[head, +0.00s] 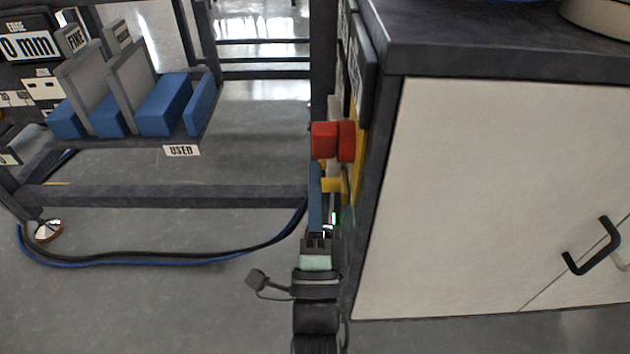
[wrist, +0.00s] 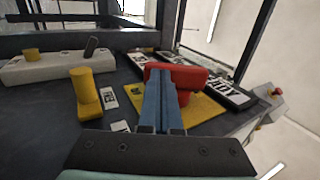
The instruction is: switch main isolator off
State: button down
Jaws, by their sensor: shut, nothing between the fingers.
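The main isolator shows in the head view as a red handle (head: 324,140) on the dark side panel of the cabinet. In the wrist view its red handle (wrist: 190,78) lies crosswise over a yellow plate (wrist: 203,112). My gripper (head: 315,170) has blue fingers, which are shut and empty just below the red handle in the head view. In the wrist view the gripper (wrist: 160,72) points at the handle, and its fingers cover part of the handle and plate. I cannot tell whether the fingertips touch the handle.
A yellow knob (wrist: 88,93) and a pale switch box (wrist: 50,68) are on the same panel, beside dark label plates (wrist: 235,93). A white cabinet (head: 470,190) stands right. A rack with blue blocks (head: 165,103) is left. Cables (head: 150,258) hang below the rack.

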jog(key=shift+w+r, duration=0.3)
jog(key=shift+w, duration=0.15)
jog(key=shift+f+b, duration=0.1)
jog(key=shift+b, duration=0.2)
jog(key=shift+w+f+b, duration=0.1)
jog(key=shift+b, duration=0.2)
jog(key=shift+t, duration=0.4)
